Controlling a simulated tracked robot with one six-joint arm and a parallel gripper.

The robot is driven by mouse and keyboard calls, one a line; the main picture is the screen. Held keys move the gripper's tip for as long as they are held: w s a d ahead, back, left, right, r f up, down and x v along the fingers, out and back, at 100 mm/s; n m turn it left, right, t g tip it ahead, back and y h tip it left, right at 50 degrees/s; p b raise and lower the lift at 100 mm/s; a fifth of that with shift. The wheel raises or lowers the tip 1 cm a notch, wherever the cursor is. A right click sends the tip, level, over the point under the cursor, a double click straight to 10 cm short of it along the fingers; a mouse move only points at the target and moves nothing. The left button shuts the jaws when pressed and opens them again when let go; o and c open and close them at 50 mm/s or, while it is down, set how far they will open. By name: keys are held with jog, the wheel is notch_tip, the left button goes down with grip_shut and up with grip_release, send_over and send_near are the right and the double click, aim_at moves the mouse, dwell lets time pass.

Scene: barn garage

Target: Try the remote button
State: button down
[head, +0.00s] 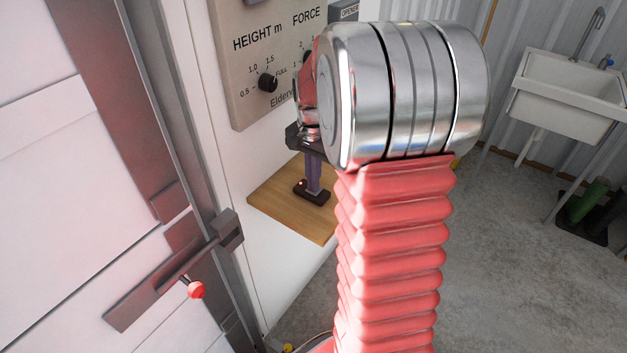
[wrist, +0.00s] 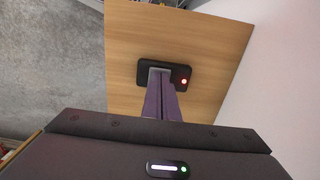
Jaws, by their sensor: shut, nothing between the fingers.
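The remote (head: 311,194) is a small dark box lying on a wooden shelf (head: 262,203) fixed to the white wall. A small red light glows on it, and it also shows in the wrist view (wrist: 183,72). My gripper (head: 315,183) points down over the remote with its purple fingers closed together. In the wrist view the fingertips (wrist: 161,74) are at the middle of the remote, beside the red light, and hide that part. The button is hidden behind the fingertips or cannot be made out. I cannot tell whether the fingertips touch the remote.
A control panel (head: 248,92) with height and force knobs is on the wall above the shelf. A white door with a latch and red knob (head: 196,290) stands at left. A sink (head: 565,95) is at far right. Concrete floor (head: 500,260) lies open at right.

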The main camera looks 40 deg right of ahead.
notch_tip(320, 180, up, 13)
dwell(0.4)
jog(key=shift+w, duration=0.15)
dwell(0.5)
jog(key=s+a+n+t, duration=0.2)
jog(key=s+a+n, duration=0.5)
jog(key=a, duration=0.4)
jog(key=s+a+f+n+t, duration=0.1)
jog(key=s+a+n+t, duration=0.2)
jog(key=s+a+n, duration=0.4)
jog(key=s+a, duration=0.3)
jog(key=a, duration=0.1)
jog(key=shift+t, duration=0.3)
dwell(3.9)
